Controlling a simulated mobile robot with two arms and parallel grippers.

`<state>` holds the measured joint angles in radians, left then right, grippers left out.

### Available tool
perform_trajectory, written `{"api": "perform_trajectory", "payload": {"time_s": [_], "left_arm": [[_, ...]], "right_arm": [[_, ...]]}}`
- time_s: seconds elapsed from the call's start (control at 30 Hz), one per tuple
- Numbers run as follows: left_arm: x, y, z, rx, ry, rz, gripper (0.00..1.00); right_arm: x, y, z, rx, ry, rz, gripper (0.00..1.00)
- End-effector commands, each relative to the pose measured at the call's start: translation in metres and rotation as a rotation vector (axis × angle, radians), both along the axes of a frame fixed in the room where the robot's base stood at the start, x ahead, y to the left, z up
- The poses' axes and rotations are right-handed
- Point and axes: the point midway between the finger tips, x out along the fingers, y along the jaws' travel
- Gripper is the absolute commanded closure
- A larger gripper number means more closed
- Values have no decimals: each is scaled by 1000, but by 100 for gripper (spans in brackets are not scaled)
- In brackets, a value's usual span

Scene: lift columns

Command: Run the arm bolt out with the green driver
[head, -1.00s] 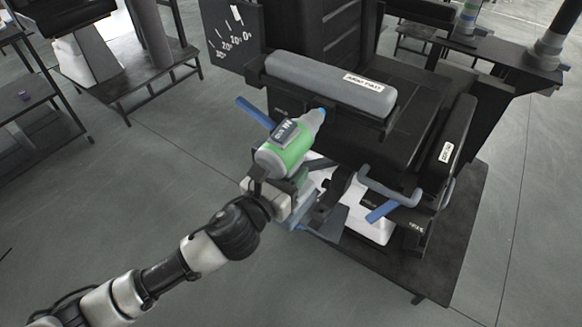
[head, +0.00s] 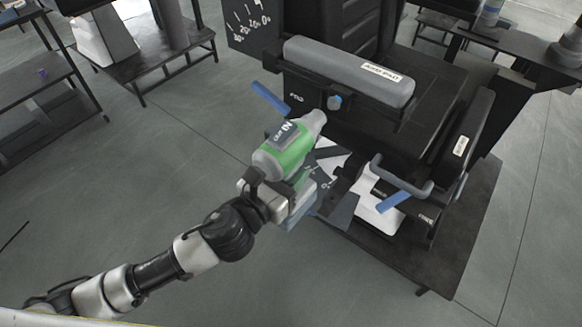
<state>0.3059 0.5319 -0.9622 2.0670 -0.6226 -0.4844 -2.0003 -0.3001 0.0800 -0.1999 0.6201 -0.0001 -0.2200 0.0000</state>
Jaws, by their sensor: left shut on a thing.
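The green driver (head: 288,153) is a grey and green tool in the middle of the head view. My left gripper (head: 268,197) is shut on its lower part, and the fingertips are partly hidden. The driver's grey nose points up and to the right. A small blue-grey bolt head (head: 335,102) shows on the black bracket below the left armrest pad (head: 350,72). The nose is just below and left of the bolt, and a small gap shows between them. My right gripper is not in view.
The black chair stands on a dark low platform (head: 455,255). A blue lever (head: 270,98) sticks out left of the bolt. A grey handle (head: 402,180) and another blue lever (head: 393,201) are at the right. The floor at lower left is open.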

Motion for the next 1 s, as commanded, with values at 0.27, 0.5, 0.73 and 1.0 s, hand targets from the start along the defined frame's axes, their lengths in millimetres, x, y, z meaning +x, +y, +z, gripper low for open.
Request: {"api": "perform_trajectory", "payload": {"time_s": [0.27, 0.5, 0.73, 1.0], "left_arm": [[-4, 3, 3, -2, -5, -1, 100], [-21, 15, 2, -2, -3, 0, 100], [-31, 23, 3, -4, -5, -1, 100], [-32, 23, 3, -3, -5, -1, 100]], "right_arm": [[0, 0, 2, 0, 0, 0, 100], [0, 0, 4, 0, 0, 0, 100], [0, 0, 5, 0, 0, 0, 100], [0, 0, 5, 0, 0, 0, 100]]}}
